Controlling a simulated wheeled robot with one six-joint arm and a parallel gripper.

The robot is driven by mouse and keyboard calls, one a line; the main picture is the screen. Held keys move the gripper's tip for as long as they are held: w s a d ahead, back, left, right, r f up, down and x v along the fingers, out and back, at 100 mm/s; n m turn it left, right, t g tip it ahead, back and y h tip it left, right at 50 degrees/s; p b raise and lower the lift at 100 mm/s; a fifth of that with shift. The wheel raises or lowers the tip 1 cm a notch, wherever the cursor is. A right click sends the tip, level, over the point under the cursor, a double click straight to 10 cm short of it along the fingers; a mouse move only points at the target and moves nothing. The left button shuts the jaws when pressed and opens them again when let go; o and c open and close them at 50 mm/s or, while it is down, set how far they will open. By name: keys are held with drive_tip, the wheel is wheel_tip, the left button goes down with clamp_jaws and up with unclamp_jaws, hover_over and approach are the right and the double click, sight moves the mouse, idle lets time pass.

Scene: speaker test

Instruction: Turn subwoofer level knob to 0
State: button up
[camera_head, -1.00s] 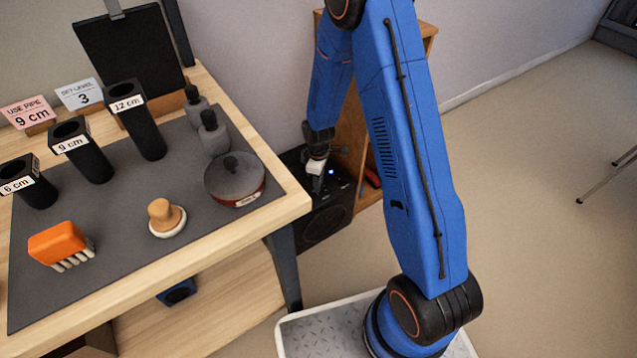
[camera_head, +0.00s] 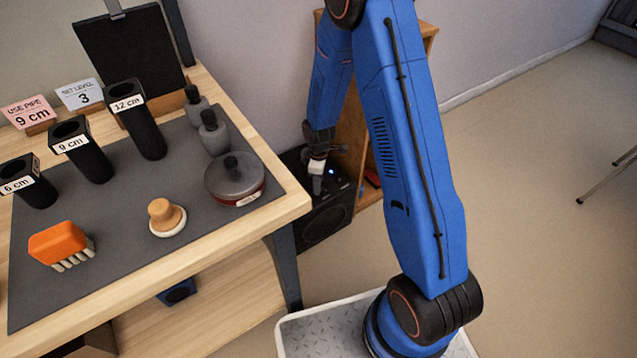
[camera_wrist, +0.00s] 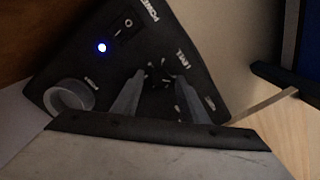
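The black subwoofer (camera_head: 322,222) stands on the floor behind the table's right end, with a lit blue light on its top panel. The wrist view shows this panel (camera_wrist: 85,62) closely, with pale dial marks and the word LEVEL at the level control (camera_wrist: 161,76). My gripper (camera_wrist: 160,75) points down at this control, its two grey fingers apart on either side of the marks. The knob is dark on dark, so its pointer and any finger contact cannot be made out. My gripper also shows over the subwoofer in the head view (camera_head: 316,188).
The wooden table (camera_head: 285,205) is close on the left. A sign (camera_head: 80,94) reads SET LEVEL 3. A wooden cabinet (camera_head: 365,195) stands close on the right.

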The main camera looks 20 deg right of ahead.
drive_tip(key=shift+r, duration=0.1)
wheel_tip(320, 180, up, 17)
idle(0.8)
drive_tip(key=shift+r, duration=0.1)
drive_tip(key=s+d+r+m+t, duration=0.1)
drive_tip(key=s+d+r+m, duration=0.15)
drive_tip(key=s+r, duration=0.55)
drive_tip(key=s+d+r+m+t, duration=0.15)
drive_tip(key=s+r+m, duration=0.35)
drive_tip(key=r, duration=0.5)
drive_tip(key=s+d+r+m, duration=0.1)
drive_tip(key=s+r, duration=0.1)
drive_tip(key=s, duration=0.5)
drive_tip(key=s+d+r+m+t, duration=0.1)
drive_tip(key=s+r+m, duration=0.1)
drive_tip(key=s, duration=0.5)
drive_tip(key=s+d+r+m+t, duration=0.1)
drive_tip(key=s+r+m, duration=0.1)
drive_tip(key=s, duration=0.5)
drive_tip(key=shift+d+r, duration=0.25)
drive_tip(key=shift+r, duration=0.05)
